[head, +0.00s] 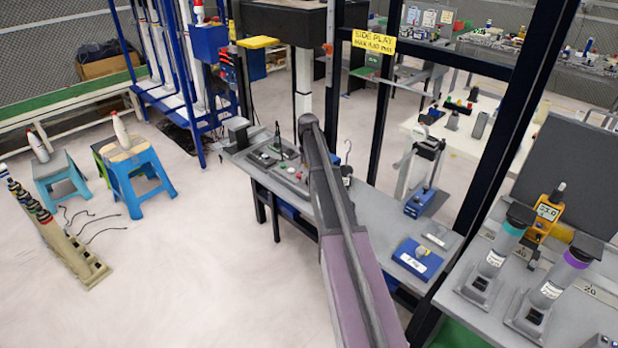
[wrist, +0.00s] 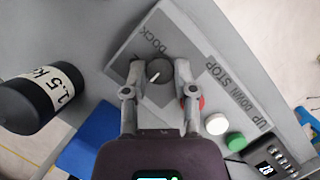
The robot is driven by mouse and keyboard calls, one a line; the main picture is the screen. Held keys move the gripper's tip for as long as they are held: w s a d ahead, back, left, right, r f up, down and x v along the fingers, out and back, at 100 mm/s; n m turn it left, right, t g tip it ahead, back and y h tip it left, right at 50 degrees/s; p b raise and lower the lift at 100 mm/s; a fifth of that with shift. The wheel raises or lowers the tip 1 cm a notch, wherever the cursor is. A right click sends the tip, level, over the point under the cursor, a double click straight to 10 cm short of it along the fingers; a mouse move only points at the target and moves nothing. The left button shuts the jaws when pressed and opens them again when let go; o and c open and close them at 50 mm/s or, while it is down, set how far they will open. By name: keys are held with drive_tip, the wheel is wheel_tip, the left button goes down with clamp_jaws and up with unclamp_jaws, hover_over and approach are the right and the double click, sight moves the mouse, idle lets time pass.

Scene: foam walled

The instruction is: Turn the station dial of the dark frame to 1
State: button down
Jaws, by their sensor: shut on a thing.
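In the wrist view a round dark grey dial (wrist: 159,72) with a white pointer line sits on a sloped grey control panel (wrist: 198,52). The word DOCK is printed beside it; I see no readable station numbers. The pointer slants toward the upper right of the picture. My gripper (wrist: 154,73) is shut on the dial, one finger on each side. In the head view my arm covers the gripper and the dial. The dark frame (head: 381,110) rises over the grey bench, with a yellow SIDE PLAY sign on its crossbar.
Beside the dial are a red button (wrist: 197,104), partly behind a finger, a white button (wrist: 217,124) and a green button (wrist: 236,141). A black 1.5 kg cylinder (wrist: 22,105) lies left of my gripper. In the head view a blue box (head: 417,258) lies on the bench (head: 375,218).

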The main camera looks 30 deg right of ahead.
drive_tip(key=shift+c, duration=2.1)
unclamp_jaws()
drive_tip(key=shift+m, duration=0.4)
